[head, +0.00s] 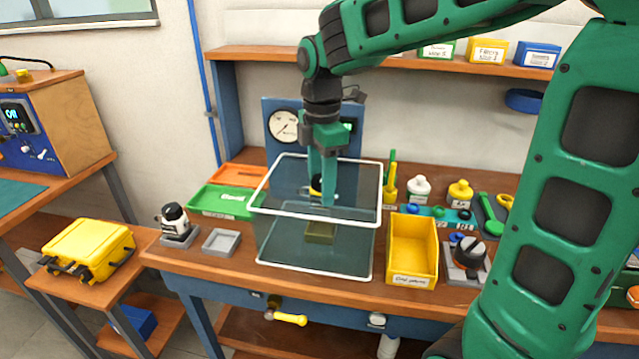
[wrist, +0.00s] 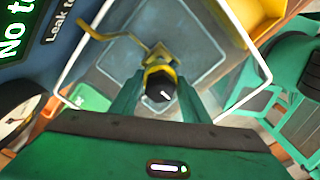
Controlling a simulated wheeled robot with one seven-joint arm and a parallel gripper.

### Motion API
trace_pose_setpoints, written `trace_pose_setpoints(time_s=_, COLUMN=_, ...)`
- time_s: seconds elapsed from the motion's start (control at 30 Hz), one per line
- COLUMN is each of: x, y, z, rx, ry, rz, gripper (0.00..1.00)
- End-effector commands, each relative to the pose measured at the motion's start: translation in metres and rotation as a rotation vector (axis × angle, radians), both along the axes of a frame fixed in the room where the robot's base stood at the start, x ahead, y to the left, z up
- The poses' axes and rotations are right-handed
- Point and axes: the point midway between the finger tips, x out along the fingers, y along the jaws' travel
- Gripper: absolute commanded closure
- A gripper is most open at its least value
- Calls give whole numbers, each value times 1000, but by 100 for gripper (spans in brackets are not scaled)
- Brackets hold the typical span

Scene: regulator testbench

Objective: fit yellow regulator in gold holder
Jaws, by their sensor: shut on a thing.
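My gripper (head: 321,192) points down through the open top of a clear, white-rimmed tank (head: 268,238). It is shut on the yellow regulator, whose black knob shows between the fingers in the wrist view (wrist: 161,88). In the head view the regulator (head: 316,185) is partly hidden by the fingers. The gold holder (head: 320,233) is a small block low in the tank, below the regulator, with a visible gap between them. In the wrist view, yellow parts and a curved yellow piece (wrist: 108,36) show beyond the knob; I cannot tell which belong to the holder.
A yellow bin (head: 412,250) stands right of the tank, with another black-knobbed regulator (head: 468,252) beyond it. Green tray (head: 222,202) and gauge panel (head: 284,126) stand close to the tank.

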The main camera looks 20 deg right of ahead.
Motion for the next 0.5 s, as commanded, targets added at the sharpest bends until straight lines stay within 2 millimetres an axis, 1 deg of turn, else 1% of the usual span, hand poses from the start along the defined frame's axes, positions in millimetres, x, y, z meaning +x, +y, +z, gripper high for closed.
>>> trace_pose_setpoints(time_s=0.5, x=0, y=0, z=-8, rx=0, ry=-2, rz=-1, gripper=98)
